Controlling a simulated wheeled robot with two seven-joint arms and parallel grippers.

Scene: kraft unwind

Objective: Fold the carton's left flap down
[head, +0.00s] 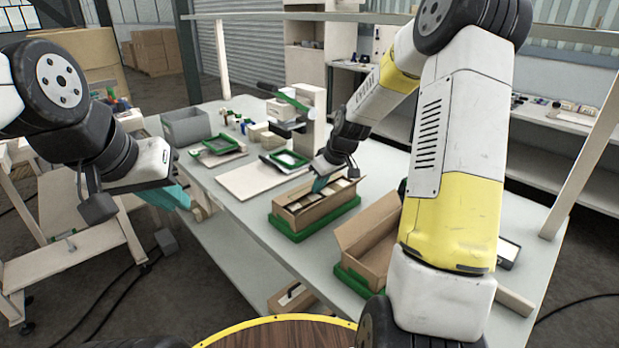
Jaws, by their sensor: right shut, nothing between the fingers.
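A brown carton (312,213) sits in a green base (318,222) on the table, open at the top with pale items inside. My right gripper (320,184) is shut and empty, its teal fingertips at the far edge of this carton's opening; I cannot tell whether they touch a flap. The carton's left flap cannot be made out clearly. A second open brown carton (365,249) stands to the right in another green base (352,281), partly hidden by my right arm. My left gripper (178,197), with teal fingers, hangs beside the table's left edge, away from both cartons.
Behind the cartons lie a pale board (246,180), a green frame (288,160) and a device (300,118) with a green-edged arm. A grey bin (186,127) stands at the back left. The table's front left surface (240,215) is clear.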

